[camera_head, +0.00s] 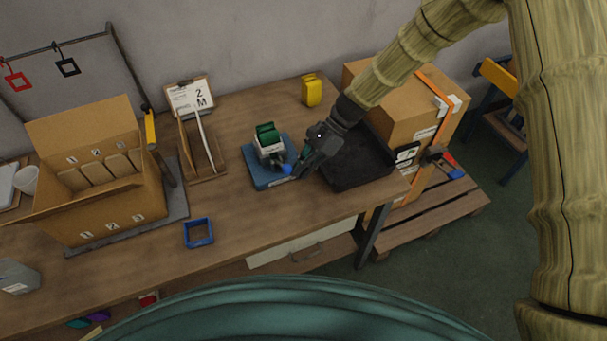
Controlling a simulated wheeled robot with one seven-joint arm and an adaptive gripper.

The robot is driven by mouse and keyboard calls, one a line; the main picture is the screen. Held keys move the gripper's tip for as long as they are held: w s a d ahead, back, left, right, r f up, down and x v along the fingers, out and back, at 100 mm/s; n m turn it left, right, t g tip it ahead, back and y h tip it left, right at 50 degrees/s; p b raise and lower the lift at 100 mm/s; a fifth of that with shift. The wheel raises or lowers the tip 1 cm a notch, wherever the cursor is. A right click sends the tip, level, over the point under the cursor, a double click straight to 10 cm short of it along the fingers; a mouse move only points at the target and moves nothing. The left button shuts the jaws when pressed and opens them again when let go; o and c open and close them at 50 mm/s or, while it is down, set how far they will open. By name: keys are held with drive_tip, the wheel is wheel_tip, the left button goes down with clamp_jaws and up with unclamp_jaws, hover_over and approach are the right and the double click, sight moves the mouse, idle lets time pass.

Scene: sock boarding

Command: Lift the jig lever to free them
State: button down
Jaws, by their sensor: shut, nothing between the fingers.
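The jig is a blue base (264,179) on the table, right of the middle. A white and dark green block (268,146), seemingly what the jig holds, stands upright on it. The lever's blue knob (286,169) shows at the jig's right side, low down. My gripper (303,172) is shut and empty, its dark fingertips pointing down right beside the knob. I cannot tell whether they touch it. My gripper body hides part of the jig's right edge and the lever's arm.
A black tray (350,180) lies right of the jig, partly under my gripper. A wooden rack (205,168) and a clipboard (190,96) stand to the left. A large open carton (100,206) is further left.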

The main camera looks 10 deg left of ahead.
drive_tip(key=shift+w+a+r, duration=0.25)
drive_tip(key=shift+w+r, duration=0.1)
drive_tip(key=shift+r, duration=0.15)
drive_tip(key=shift+w+a+r, duration=0.2)
drive_tip(key=shift+w+r, duration=0.1)
drive_tip(key=shift+r, duration=0.15)
drive_tip(key=w+d+r+p, duration=0.3)
drive_tip(key=w+r+p, duration=0.1)
drive_tip(key=w+r, duration=0.2)
drive_tip(key=shift+w+d+r, duration=0.15)
drive_tip(key=shift+w+d, duration=0.15)
drive_tip(key=shift+w, duration=0.15)
idle(0.4)
